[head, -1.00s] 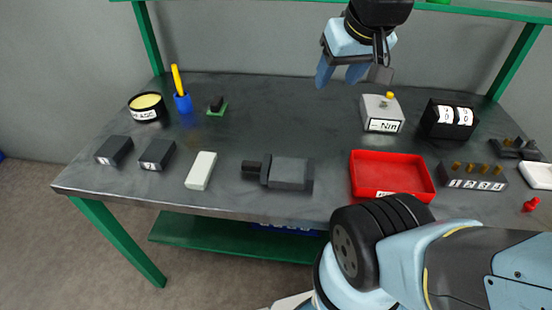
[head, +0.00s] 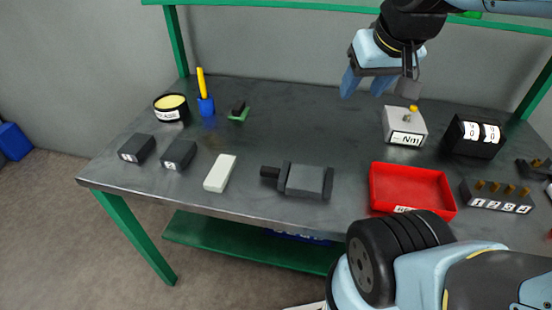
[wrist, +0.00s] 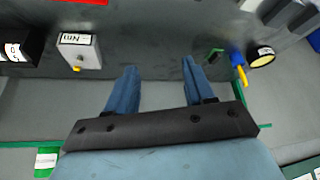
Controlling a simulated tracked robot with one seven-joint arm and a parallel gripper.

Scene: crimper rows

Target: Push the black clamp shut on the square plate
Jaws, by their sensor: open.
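The black clamp (head: 238,105) is a small dark piece on a green square plate (head: 239,117) towards the back left of the table, right of the blue cup. I cannot tell from here how far the clamp is closed. In the wrist view the green plate (wrist: 214,53) shows right of my fingers, next to the blue cup, with the clamp dark and unclear. My gripper (head: 366,85) is open and empty, above the back of the table, well to the right of the plate. Both fingers show in the wrist view (wrist: 159,68), apart with nothing between them.
A blue cup with a yellow pen (head: 206,105) and a round black tin (head: 171,108) stand left of the plate. A grey Nm box (head: 404,126), a counter (head: 474,136) and a red tray (head: 412,187) are on the right. A dark vise-like block (head: 303,180) lies in front. The back middle is clear.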

